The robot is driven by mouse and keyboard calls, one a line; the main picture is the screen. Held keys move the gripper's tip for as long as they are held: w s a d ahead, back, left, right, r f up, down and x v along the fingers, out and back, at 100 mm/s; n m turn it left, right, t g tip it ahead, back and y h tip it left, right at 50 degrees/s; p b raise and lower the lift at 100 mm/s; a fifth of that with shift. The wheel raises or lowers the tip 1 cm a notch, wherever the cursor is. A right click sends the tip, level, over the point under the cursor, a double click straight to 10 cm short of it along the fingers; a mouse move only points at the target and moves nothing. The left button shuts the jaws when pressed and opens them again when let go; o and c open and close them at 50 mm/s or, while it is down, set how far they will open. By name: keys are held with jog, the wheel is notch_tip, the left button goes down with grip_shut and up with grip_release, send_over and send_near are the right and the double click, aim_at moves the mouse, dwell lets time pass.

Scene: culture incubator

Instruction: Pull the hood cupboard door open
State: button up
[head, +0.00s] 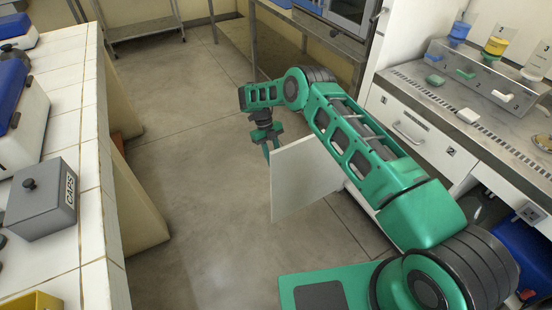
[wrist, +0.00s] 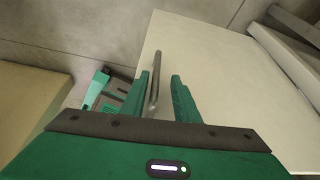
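The hood cupboard door (head: 303,182) is a pale flat panel. In the head view it stands swung out into the aisle, partly hidden behind my arm. It also fills much of the wrist view (wrist: 225,85). Its metal bar handle (wrist: 155,80) lies between the fingers of my gripper (wrist: 161,82). The fingers are apart, with a clear gap on the right; the bar is close to the left finger, and I cannot tell if they touch. In the head view my gripper (head: 268,140) is at the door's far upper edge, and the handle is hidden.
A blue container (head: 522,245) shows under the counter at right. A tiled bench (head: 92,150) with a grey CAPS box (head: 40,200) lines the left. The aisle floor (head: 195,170) is clear.

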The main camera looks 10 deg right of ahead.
jog(key=shift+a, duration=0.1)
jog(key=shift+a+r, duration=0.1)
jog(key=shift+r, duration=0.15)
jog(key=v, duration=1)
jog(key=shift+w, duration=0.25)
jog(key=shift+r, duration=0.1)
